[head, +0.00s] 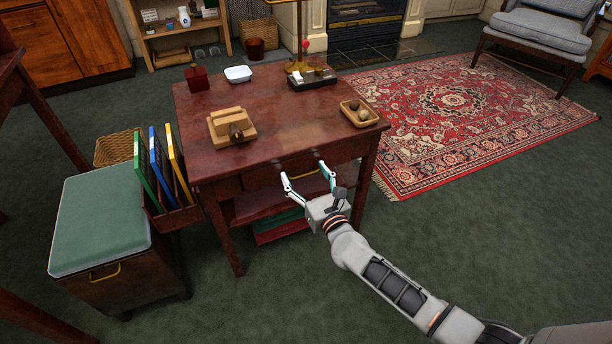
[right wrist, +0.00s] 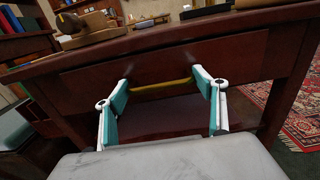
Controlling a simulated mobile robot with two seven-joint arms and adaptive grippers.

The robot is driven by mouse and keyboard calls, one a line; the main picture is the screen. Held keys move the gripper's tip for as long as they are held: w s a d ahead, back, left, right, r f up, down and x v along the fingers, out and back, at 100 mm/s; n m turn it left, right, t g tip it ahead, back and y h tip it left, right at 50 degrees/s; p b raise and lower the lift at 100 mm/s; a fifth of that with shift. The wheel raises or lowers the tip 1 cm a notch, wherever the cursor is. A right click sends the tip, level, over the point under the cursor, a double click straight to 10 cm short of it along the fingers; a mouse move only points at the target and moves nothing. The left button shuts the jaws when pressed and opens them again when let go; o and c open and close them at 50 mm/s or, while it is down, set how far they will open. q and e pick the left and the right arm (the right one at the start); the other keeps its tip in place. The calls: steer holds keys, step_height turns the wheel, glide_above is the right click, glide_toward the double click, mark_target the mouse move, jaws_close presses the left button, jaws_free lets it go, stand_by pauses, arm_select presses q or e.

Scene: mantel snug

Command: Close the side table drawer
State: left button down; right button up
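The side table (head: 270,115) is dark reddish wood. Its drawer front (right wrist: 160,75) faces me in the right wrist view and looks about level with the table's front; I cannot tell whether a small gap is left. My left gripper is not in view.
On the tabletop are a wooden block holder (head: 232,126), a white dish (head: 238,74), a dark red box (head: 197,77) and a small tray (head: 358,113). A green-topped chest (head: 102,222) and upright binders (head: 162,170) stand left.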

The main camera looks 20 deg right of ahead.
steer(key=shift+o, duration=0.4)
steer(key=shift+w+d, duration=0.15)
steer(key=shift+w, duration=0.1)
steer(key=shift+s, duration=0.15)
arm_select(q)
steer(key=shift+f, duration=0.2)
arm_select(e)
steer(key=s, duration=1.1)
steer(key=shift+s+d, duration=0.15)
steer(key=shift+s, duration=0.25)
